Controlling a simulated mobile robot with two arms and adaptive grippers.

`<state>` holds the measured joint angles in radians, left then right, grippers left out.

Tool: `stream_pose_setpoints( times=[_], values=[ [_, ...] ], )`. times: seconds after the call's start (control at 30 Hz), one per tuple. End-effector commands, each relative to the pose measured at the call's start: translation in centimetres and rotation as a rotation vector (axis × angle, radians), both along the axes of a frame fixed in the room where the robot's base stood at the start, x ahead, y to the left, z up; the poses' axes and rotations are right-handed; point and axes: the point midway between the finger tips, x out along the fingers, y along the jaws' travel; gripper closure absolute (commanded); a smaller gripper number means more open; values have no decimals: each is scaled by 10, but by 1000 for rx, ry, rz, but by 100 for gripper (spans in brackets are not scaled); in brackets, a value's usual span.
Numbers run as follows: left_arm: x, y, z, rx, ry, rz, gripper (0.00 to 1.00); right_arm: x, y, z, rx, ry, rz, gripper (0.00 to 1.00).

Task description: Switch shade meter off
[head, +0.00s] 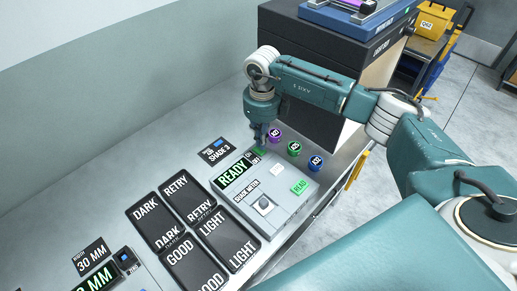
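The shade meter (284,207) is a light grey box on the bench in the middle of the head view. Its dark display (232,174) reads READY in green. A small green-lit switch (258,151) with ON and OFF marks sits at its back edge. A green READ button (300,187) and a round dark knob (264,203) are on its top. My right gripper (261,140) points down right at the switch; whether it touches is unclear. Its fingers look close together, but the view is too small to tell if they are shut. My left gripper is out of view.
Round purple, green and blue pieces (294,149) stand behind the meter, near a tall dark cabinet (311,110). Black tiles (188,267) marked DARK, RETRY, LIGHT and GOOD lie to the left. A small SHADE 3 sign (215,151) stands behind the display. The bench's back left is clear.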

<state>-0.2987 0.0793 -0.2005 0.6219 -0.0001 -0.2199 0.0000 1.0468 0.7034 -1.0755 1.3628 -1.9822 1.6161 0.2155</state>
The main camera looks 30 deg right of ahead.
Motion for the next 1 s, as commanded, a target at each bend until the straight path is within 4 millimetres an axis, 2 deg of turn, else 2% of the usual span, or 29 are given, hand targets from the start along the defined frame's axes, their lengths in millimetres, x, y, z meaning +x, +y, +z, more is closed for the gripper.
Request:
stream_pose_setpoints(
  times=[1.0],
  values=[
    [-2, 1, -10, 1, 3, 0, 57, 0, 0, -13, 0, 0, 0, 100]
  ],
)
